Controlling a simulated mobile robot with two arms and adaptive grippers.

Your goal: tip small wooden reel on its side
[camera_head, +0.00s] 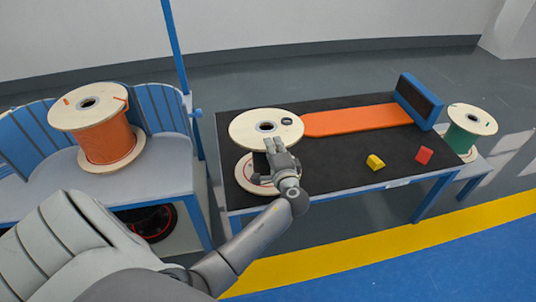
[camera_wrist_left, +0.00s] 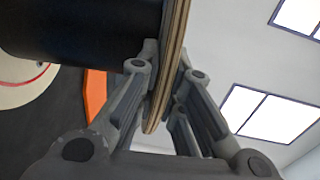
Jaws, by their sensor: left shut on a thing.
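A wooden reel (camera_head: 245,124) with pale round flanges stands upright on the black-topped table (camera_head: 330,170). Its upper flange has a dark centre hole and a smaller dark spot beside it. My left gripper (camera_head: 275,146) is at the near edge of this flange. In the left wrist view the gripper (camera_wrist_left: 166,58) is shut with the flange's layered edge (camera_wrist_left: 176,25) between its fingers. The black core (camera_wrist_left: 80,30) and the lower flange (camera_wrist_left: 25,85) with a red ring also show there. In the head view the gripper hides part of the lower flange. My right gripper is out of view.
An orange strip (camera_head: 350,121) runs from beside the reel to a blue-framed block (camera_head: 418,101). Yellow (camera_head: 375,162) and red (camera_head: 424,155) blocks lie on the table. A green-wound reel (camera_head: 465,130) stands right, an orange-wound reel (camera_head: 103,140) on the left bench.

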